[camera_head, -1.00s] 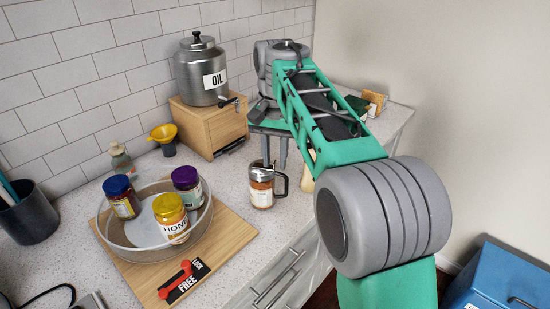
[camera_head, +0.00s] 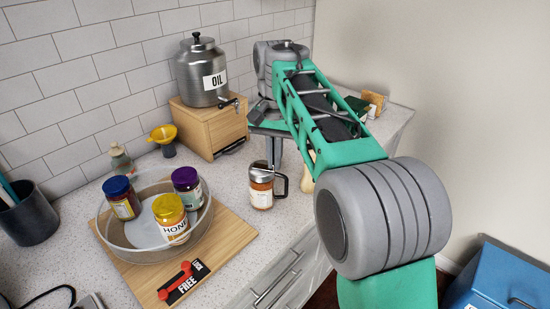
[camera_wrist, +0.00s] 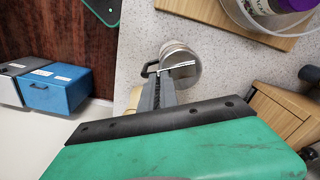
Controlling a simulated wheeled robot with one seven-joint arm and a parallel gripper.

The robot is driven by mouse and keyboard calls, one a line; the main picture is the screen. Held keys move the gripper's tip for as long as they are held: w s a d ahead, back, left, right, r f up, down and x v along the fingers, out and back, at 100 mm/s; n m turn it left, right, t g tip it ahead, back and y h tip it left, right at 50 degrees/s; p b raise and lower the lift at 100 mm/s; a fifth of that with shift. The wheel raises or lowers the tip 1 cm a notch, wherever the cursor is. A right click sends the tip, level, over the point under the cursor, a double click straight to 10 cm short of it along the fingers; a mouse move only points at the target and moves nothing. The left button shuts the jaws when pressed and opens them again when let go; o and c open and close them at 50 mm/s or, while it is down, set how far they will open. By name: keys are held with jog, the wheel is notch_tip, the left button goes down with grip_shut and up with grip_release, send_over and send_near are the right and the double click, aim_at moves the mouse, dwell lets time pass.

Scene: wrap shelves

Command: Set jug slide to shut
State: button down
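The jug (camera_head: 262,188) is a small glass jar with an amber filling, a white label, a metal lid and a dark handle. It stands upright on the counter. In the wrist view its round metal top (camera_wrist: 181,64) shows just past my fingertips. My gripper (camera_head: 275,163) points down behind the jug's lid in the head view, with its fingers together. In the wrist view my gripper (camera_wrist: 163,78) also looks shut, its tips beside or over the lid. I cannot tell whether they touch the lid. The slide's position is too small to make out.
A metal oil dispenser (camera_head: 207,73) stands on a wooden box (camera_head: 213,125) behind. A blue box (camera_head: 500,278) is at the lower right.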

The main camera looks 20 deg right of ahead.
dwell(0.7)
jog(key=shift+w+a+r+p, duration=0.15)
jog(key=shift+w+a+p, duration=0.1)
jog(key=shift+a+p, duration=0.35)
jog(key=shift+d, duration=0.1)
jog(key=c, duration=1.6)
grip_release()
notch_tip(320, 180, up, 8)
jog(key=shift+f+p, duration=0.25)
jog(key=shift+p, duration=0.05)
